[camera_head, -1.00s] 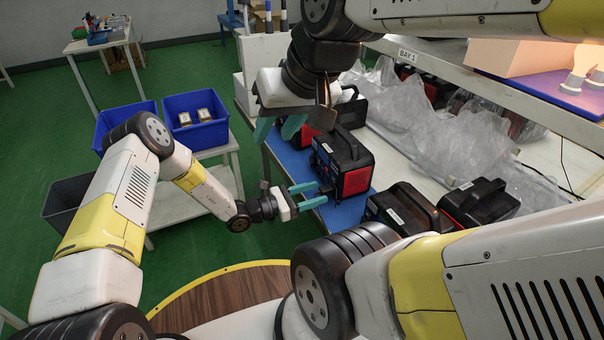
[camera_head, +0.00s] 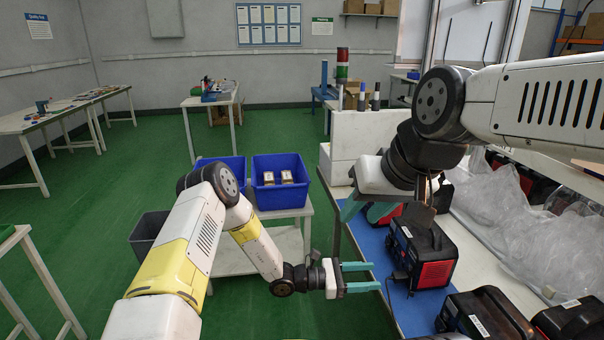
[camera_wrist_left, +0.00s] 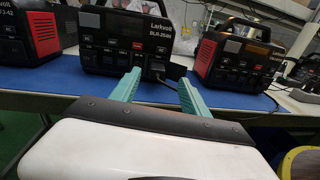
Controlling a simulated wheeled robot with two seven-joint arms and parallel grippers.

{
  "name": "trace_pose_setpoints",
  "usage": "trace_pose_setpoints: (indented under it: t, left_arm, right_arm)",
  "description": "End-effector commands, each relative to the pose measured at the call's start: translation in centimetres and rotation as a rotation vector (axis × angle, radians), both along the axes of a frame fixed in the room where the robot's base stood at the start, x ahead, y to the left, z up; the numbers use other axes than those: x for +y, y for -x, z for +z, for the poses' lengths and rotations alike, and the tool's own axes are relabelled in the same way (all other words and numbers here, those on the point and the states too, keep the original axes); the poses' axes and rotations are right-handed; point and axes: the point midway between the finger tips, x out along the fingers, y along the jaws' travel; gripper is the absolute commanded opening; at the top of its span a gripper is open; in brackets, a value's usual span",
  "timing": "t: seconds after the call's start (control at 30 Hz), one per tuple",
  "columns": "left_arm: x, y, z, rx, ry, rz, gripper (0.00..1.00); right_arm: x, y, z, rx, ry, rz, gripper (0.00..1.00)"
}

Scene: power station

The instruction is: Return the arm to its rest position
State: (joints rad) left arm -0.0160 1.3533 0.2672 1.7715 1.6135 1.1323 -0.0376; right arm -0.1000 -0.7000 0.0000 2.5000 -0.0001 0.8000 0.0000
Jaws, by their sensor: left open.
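My left gripper (camera_head: 362,276) is open and empty, its teal fingers spread beside the front edge of the blue-topped bench. Its arm reaches in from the left, elbow raised. In the left wrist view its fingers (camera_wrist_left: 158,92) point at a black power station (camera_wrist_left: 140,38) marked Larkvoll, with nothing between them. My right gripper (camera_head: 365,211) is higher up, its teal fingers apart and pointing down, with nothing seen between them. It hangs to the left of a black and red power station (camera_head: 422,256). Part of the right arm is out of frame.
Blue bins (camera_head: 279,200) stand on a white stand (camera_head: 245,262) left of the bench, one holding small boxed items. A grey bin (camera_head: 148,238) is beside them. More power stations (camera_head: 487,315) and clear plastic wrap (camera_head: 510,217) crowd the right. Green floor is free at left.

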Motion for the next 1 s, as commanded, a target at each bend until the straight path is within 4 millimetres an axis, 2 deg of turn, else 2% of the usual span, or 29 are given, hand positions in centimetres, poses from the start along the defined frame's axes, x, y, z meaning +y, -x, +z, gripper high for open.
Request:
trace_pose_setpoints:
  t: [0.03, 0.17, 0.4, 0.7, 1.0]
  left_arm:
    - [0.5, -0.2, 1.7, -0.049, -0.012, -0.027, 0.54]
    - [2.4, 0.2, 6.6, -0.209, -0.071, -0.135, 0.54]
    - [7.5, 2.5, 14.6, -0.522, -0.231, -0.331, 0.54]
    - [15.5, 6.2, 22.3, -0.895, -0.486, -0.522, 0.54]
    - [24.3, 10.3, 28.2, -1.233, -0.794, -0.654, 0.54]
  right_arm:
    - [0.0, 0.0, 0.0, 0.0, 0.0, 0.0, 0.36]
    - [0.0, 0.0, 0.0, 0.0, 0.0, 0.0, 0.36]
    - [0.0, 0.0, 0.0, 0.0, 0.0, 0.0, 0.36]
    - [0.0, 0.0, 0.0, 0.0, 0.0, 0.0, 0.36]
    - [0.0, 0.0, 0.0, 0.0, 0.0, 0.0, 0.36]
